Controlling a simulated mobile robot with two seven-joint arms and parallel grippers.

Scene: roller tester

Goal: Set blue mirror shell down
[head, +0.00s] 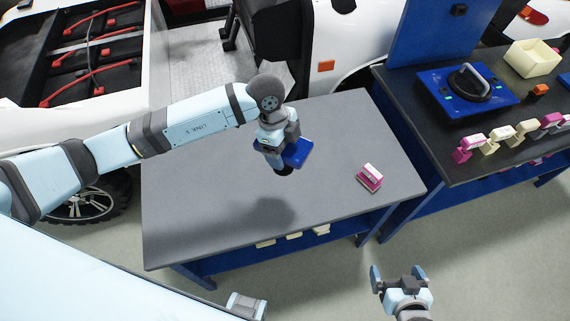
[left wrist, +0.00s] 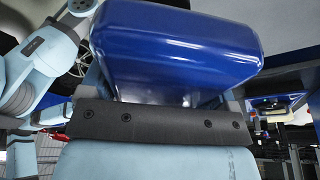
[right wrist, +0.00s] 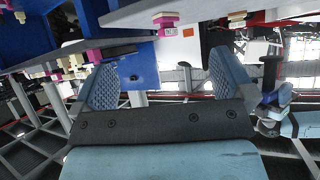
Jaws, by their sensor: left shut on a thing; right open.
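The blue mirror shell (head: 298,153) is held by my left gripper (head: 284,160) over the grey table (head: 215,165). The shell is glossy blue, and it fills the top of the left wrist view (left wrist: 180,50). My left gripper is shut on it, and the fingertips are mostly hidden behind the shell. A dark shadow lies on the tabletop to the lower left of the arm. I cannot tell the exact height of the shell above the table. My right gripper (head: 398,276) is open and empty, off the table's front right; its spread fingers show in the right wrist view (right wrist: 160,85).
A pink and white part (head: 370,177) stands near the table's right edge. A second bench (head: 460,145) at right carries a blue device (head: 468,88), a cream bin (head: 533,58) and several pink and cream parts. A white car (head: 350,40) stands behind. The table's front left is clear.

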